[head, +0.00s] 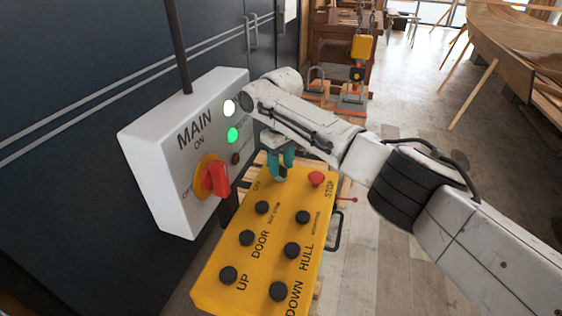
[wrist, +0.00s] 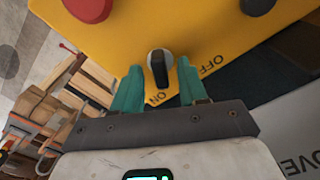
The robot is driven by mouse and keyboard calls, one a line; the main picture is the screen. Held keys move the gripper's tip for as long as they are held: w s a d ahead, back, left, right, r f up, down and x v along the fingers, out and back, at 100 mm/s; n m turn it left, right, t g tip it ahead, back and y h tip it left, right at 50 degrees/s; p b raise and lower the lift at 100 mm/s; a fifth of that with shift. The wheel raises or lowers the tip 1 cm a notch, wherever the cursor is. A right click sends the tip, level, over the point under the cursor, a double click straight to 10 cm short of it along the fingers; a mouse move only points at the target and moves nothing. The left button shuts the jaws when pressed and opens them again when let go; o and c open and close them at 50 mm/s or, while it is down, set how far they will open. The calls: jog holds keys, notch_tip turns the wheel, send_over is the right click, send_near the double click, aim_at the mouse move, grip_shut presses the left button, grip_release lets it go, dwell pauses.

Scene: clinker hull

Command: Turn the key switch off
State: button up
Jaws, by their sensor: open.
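The key switch (wrist: 158,66) is a small black knob in a pale ring on the yellow panel (wrist: 215,20), in the wrist view. The knob's long end lies toward the word ON, and OFF is printed to the right of it. My gripper (wrist: 160,70) is open, with one teal finger on each side of the knob in the picture; I cannot tell whether they touch it. In the head view my gripper (head: 282,165) is at the far end of the yellow panel (head: 225,275), and its fingers hide the key switch.
A red stop button (head: 316,178) is right of my gripper, and several black buttons (head: 262,207) cover the panel. A white MAIN box (head: 150,165) with a red rotary switch (head: 216,178) and a lit green lamp (head: 233,134) stands close on the left.

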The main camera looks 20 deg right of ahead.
grip_shut()
dwell(0.3)
jog(key=shift+n, duration=0.3)
jog(key=n, duration=0.5)
jog(key=shift+n, duration=0.3)
jog(key=n, duration=0.5)
jog(key=shift+w+n+b, duration=0.1)
jog(key=shift+n+b, duration=0.2)
jog(key=shift+b, duration=0.1)
jog(key=shift+r, duration=0.1)
grip_release()
